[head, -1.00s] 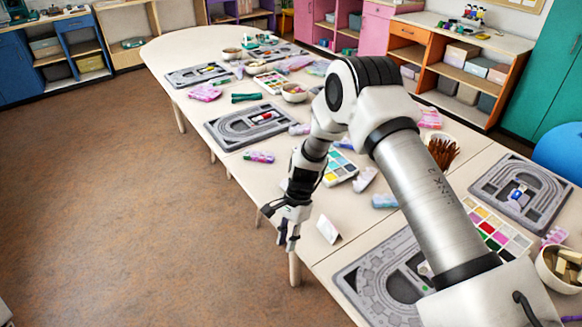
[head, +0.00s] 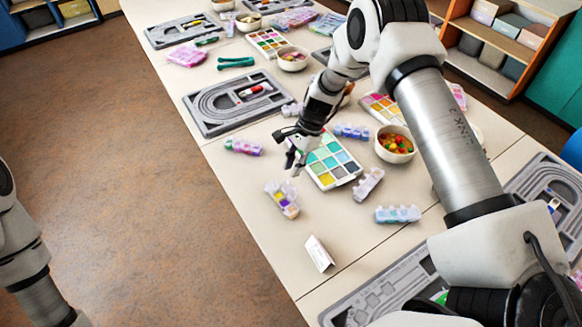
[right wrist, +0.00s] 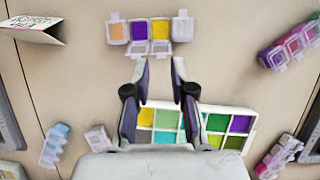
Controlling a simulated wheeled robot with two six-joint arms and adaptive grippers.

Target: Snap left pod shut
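A pale pod with purple and yellow in its middle compartments (head: 282,199) lies on the table, left of the other pale pods. It also shows at the top of the right wrist view (right wrist: 150,31), where clear lid flaps stick out along its near edge and seem open. I cannot tell the state of each lid. My right gripper (head: 293,165) is open and empty, above the table just beyond the pod. In the right wrist view its two fingers (right wrist: 161,73) point at the pod, apart from it. My left arm shows at the left edge, its gripper out of view.
A purple pod (head: 243,147), a clear pod (head: 369,184) and a blue pod (head: 398,214) lie around. A colour tray (head: 349,178) is close by the right gripper. A bead bowl (head: 395,144), a folded card (head: 319,252) and a grey board (head: 197,118) stand nearby.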

